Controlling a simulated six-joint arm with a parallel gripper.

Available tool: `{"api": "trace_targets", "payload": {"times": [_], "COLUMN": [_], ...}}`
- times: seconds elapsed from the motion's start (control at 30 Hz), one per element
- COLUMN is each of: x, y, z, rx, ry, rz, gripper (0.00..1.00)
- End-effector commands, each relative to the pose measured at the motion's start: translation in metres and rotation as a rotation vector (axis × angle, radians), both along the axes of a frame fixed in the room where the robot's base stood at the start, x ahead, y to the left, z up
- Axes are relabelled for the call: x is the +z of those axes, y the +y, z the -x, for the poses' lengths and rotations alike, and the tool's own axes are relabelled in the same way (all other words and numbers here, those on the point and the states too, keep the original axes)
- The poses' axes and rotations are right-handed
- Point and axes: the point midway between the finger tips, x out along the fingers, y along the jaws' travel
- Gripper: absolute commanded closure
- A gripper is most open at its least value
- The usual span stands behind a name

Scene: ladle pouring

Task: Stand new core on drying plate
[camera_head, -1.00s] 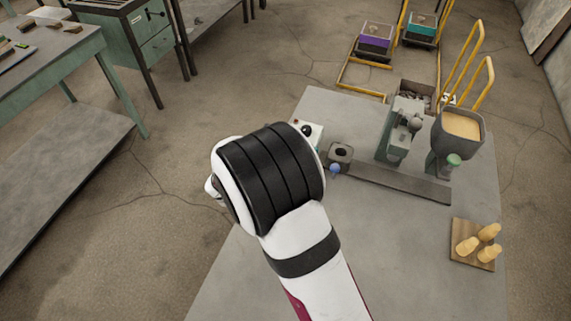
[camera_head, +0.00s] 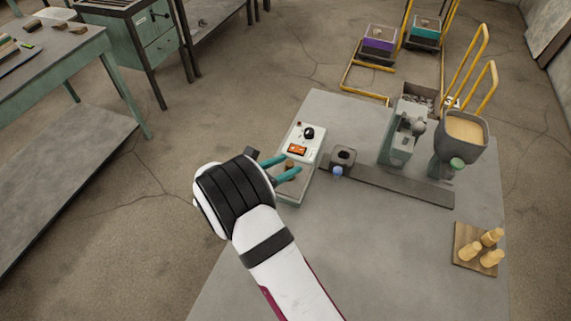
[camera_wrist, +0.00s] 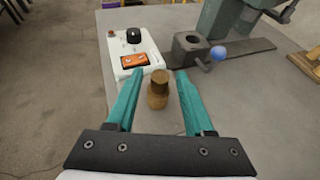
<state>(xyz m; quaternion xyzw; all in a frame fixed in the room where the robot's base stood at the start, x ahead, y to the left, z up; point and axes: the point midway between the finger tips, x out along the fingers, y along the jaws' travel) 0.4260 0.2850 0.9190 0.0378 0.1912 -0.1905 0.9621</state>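In the wrist view, my gripper (camera_wrist: 159,76) shows a gap between each finger and the core. The core also shows small in the head view (camera_head: 289,164), partly hidden by the fingers.
Right of the box are a grey block with a hole (camera_head: 343,157), a blue ball knob (camera_head: 337,171) and a green press (camera_head: 402,138). A sand hopper (camera_head: 463,130) stands further right. A wooden board (camera_head: 463,232) holds three tan cores. The table's middle front is clear.

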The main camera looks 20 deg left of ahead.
Motion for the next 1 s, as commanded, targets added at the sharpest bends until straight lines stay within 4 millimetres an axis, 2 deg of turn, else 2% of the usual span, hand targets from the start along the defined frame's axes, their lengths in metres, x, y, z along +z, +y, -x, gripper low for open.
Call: {"api": "trace_targets", "payload": {"times": [0.3,0.37,0.7,0.83,1.0], "x": [0.004,0.007,0.041,0.048,0.051], "y": [0.000,0.004,0.036,0.041,0.040], "z": [0.000,0.008,0.085,0.100,0.102], "rx": [0.000,0.001,0.003,0.001,-0.013], "ry": [0.000,-0.001,-0.001,0.000,0.001], "rz": [-0.001,-0.002,-0.002,-0.001,-0.008], "gripper": [0.44,0.44,0.44,0.44,0.44]}}
